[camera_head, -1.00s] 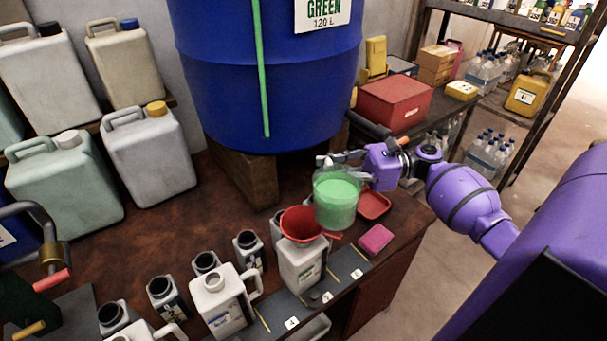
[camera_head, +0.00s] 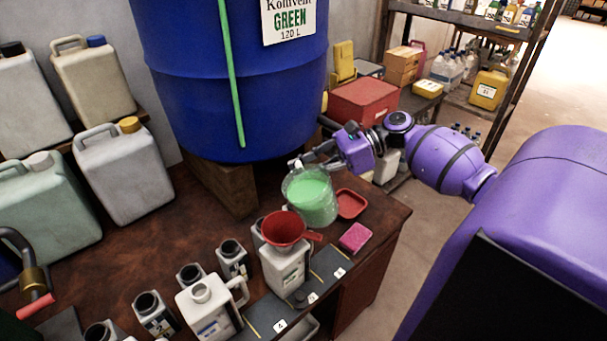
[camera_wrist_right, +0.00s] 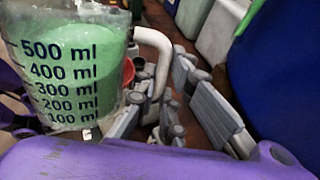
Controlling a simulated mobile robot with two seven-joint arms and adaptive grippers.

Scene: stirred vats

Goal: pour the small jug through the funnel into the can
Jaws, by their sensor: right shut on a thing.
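The small jug (camera_head: 312,200) is clear, holds green liquid and looks about upright in the head view. My right gripper (camera_head: 302,163) is shut on its handle, on the jug's far side. The jug is just behind and right of the red funnel (camera_head: 284,228), held up near its rim level. The funnel sits in the mouth of the pale can (camera_head: 285,267). In the right wrist view the jug (camera_wrist_right: 70,75) shows its ml marks, the white handle (camera_wrist_right: 155,50) runs down by the fingers (camera_wrist_right: 170,110), and a bit of the funnel (camera_wrist_right: 128,72) shows behind. My left gripper is out of view.
A white jug-handled can (camera_head: 210,310) and several small open dark-necked bottles (camera_head: 155,313) stand left of the can. A red tray (camera_head: 351,204) and pink sponge (camera_head: 355,237) lie right. The blue vat (camera_head: 235,90) on wooden blocks rises behind.

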